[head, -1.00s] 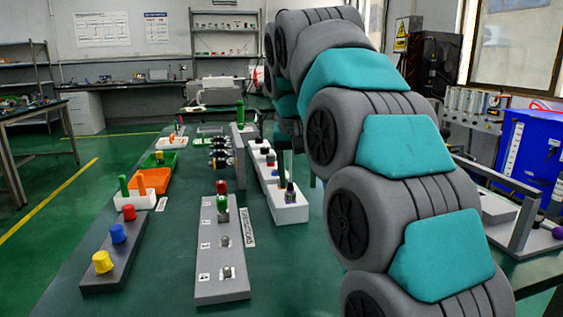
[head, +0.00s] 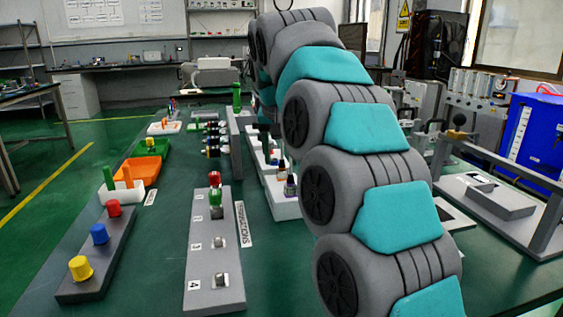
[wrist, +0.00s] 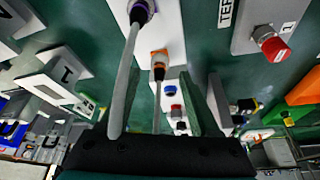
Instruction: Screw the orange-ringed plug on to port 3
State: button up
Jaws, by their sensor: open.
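The orange-ringed plug (wrist: 159,62) stands on a white block (wrist: 172,74) in the wrist view, its grey cable running down toward my gripper. My gripper (wrist: 160,84) is open, its two fingers on either side of that cable and below the plug in the picture; I cannot tell whether they touch. A grey board (head: 213,262) with numbered metal ports lies left of my arm. The port (head: 219,243) beside the second label from the front appears to be port 3.
A purple-ringed plug (wrist: 141,12) with a thick cable stands close to the orange-ringed one. Blue (wrist: 170,87) and red (wrist: 176,107) plugs follow on the same block. A dark board (head: 95,258) with coloured caps and an orange tray (head: 140,171) are at left.

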aim_at(282, 173)
jog(key=shift+x, duration=1.25)
jog(key=shift+c, duration=0.4)
grip_shut()
